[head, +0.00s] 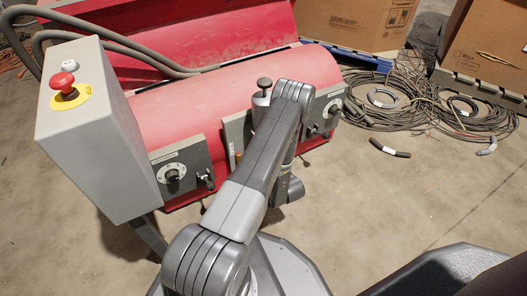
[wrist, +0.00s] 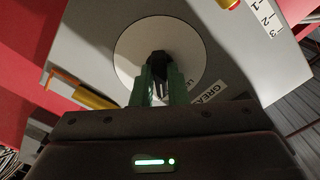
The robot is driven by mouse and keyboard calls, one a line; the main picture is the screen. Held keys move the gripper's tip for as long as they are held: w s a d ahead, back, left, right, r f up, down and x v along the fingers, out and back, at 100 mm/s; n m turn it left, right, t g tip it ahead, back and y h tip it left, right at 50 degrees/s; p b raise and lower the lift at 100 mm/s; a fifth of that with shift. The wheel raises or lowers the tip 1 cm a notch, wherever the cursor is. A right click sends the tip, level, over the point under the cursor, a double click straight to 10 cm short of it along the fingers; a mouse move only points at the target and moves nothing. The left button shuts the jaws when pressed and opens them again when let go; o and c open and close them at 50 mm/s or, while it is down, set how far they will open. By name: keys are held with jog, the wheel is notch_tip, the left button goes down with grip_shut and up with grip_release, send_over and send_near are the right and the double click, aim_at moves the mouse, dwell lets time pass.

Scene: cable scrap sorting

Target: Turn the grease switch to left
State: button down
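The grease switch is a dark knob (wrist: 158,58) on a round white dial (wrist: 128,50) in the wrist view. The dial sits on a grey panel (wrist: 240,60) with a partly hidden label (wrist: 208,95) reading "GREA". My gripper (wrist: 160,80) has green fingers on both sides of the knob, close together and apparently touching it. The knob's pointing direction is hidden by the fingers. In the head view my arm covers the gripper and the switch; a strip of a middle grey panel (head: 236,135) shows beside the arm.
A grey box with a red emergency button (head: 63,84) stands at left. A left panel has another dial (head: 172,172) and a small tap (head: 206,178); a right panel (head: 328,108) has similar fittings.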

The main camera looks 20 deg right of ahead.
dwell(0.3)
jog(key=n, duration=0.8)
jog(key=shift+n, duration=0.3)
dwell(0.4)
jog(key=c, duration=1.4)
grip_release()
jog(key=shift+c, duration=0.2)
jog(key=s+d+p, duration=0.1)
jog(key=s+p, duration=0.3)
jog(key=s, duration=1)
jog(key=shift+w, duration=0.1)
